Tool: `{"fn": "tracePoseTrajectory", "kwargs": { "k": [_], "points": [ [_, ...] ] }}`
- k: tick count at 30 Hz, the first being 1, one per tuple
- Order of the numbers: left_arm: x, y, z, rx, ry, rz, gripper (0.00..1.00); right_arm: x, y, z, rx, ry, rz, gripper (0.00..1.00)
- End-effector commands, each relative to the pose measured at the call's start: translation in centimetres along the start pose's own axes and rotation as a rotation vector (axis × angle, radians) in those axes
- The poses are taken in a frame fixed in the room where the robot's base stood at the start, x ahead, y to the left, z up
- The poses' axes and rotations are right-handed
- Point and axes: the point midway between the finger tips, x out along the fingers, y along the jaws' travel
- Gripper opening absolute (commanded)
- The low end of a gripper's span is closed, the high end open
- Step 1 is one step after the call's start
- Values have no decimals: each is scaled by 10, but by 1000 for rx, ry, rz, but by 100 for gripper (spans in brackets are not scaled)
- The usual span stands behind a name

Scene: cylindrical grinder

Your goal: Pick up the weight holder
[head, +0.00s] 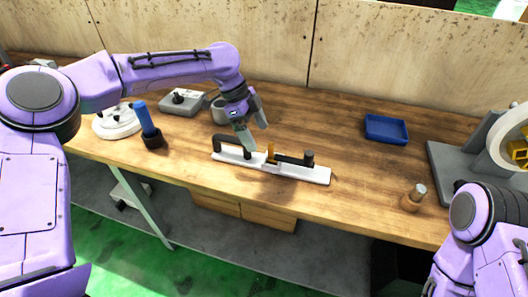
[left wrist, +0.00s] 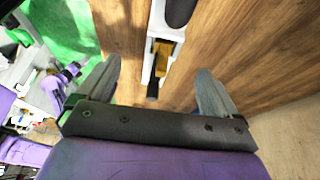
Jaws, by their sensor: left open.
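A long white bar-shaped base (head: 318,176) with a black arched handle (head: 230,138), a yellow-brown block (head: 271,153) and a black rod with an upright end lies on the table's middle front. I take it as the weight holder but cannot be sure. My left gripper (head: 254,126) is open and empty, just above the base near the handle. In the left wrist view, the fingers of my left gripper (left wrist: 154,90) are spread wide, with the white base (left wrist: 168,22) and the yellow-brown block (left wrist: 161,54) showing beyond, between them. My right gripper is out of view.
Left on the wooden table (head: 350,150) are a blue-handled tool (head: 147,120), a round white device (head: 116,124), a grey box (head: 182,104) and a grey cup (head: 219,110). A blue tray (head: 386,128), a small metal-topped knob (head: 415,197) and a grey machine (head: 450,165) are to the right.

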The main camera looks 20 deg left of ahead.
Motion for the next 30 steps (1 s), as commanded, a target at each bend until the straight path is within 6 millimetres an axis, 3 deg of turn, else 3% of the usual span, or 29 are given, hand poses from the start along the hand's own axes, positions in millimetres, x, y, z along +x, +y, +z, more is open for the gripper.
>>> {"fn": "tracePoseTrajectory", "kwargs": {
  "k": [4,21,29,30],
  "points": [
    [8,0,4,20,-7,2,94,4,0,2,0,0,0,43],
    [96,-3,10,20,-8,1,94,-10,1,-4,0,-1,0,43],
    [102,-3,12,19,-8,-2,94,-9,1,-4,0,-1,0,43],
    [102,-3,12,19,-8,-2,84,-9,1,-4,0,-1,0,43]
  ]
}}
